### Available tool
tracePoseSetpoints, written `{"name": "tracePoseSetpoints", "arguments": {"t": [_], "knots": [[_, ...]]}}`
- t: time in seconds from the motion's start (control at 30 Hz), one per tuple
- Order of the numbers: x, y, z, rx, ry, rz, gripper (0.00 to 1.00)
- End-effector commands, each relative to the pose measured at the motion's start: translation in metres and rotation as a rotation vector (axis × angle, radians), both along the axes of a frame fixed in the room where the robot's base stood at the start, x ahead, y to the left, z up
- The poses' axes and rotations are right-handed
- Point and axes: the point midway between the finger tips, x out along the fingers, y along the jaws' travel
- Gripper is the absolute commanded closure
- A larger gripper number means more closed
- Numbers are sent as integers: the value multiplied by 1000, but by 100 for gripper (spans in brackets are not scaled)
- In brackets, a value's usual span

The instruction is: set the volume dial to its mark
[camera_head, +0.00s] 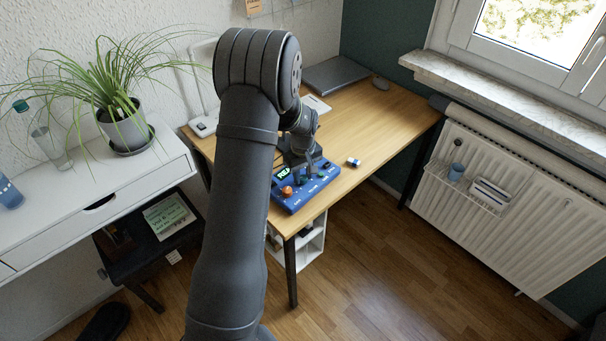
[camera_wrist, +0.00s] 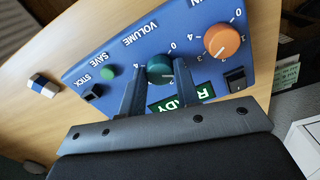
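The blue panel (camera_head: 318,188) lies on the wooden desk and fills much of the wrist view (camera_wrist: 120,50). The volume dial (camera_wrist: 160,71) is a dark teal round knob below the upside-down word VOLUME. Numbers sit around it; a pale line on its face seems to point towards the 2. My gripper (camera_wrist: 160,66) reaches over the panel with one finger on each side of the dial; I see no clear gap between fingers and knob. In the head view my gripper (camera_head: 305,172) is small and its fingertips are hard to make out.
An orange dial (camera_wrist: 222,41), a black rocker switch (camera_wrist: 236,80), a green READY display (camera_wrist: 182,98), a green SAVE button (camera_wrist: 108,73) and a black stick slot (camera_wrist: 92,92) surround the volume dial. A blue-and-white stick (camera_wrist: 43,85) lies on the desk.

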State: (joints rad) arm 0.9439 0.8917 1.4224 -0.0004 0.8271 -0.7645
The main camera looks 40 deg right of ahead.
Motion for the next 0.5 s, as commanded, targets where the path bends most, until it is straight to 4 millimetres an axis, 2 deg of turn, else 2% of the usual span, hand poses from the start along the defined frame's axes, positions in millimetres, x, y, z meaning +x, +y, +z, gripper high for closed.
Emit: {"name": "tracePoseSetpoints", "arguments": {"t": [0.03,0.1,0.5], "knots": [[0,0,0,0,0,0,81],[0,0,0,0,0,0,94],[0,0,0,0,0,68,94]]}}
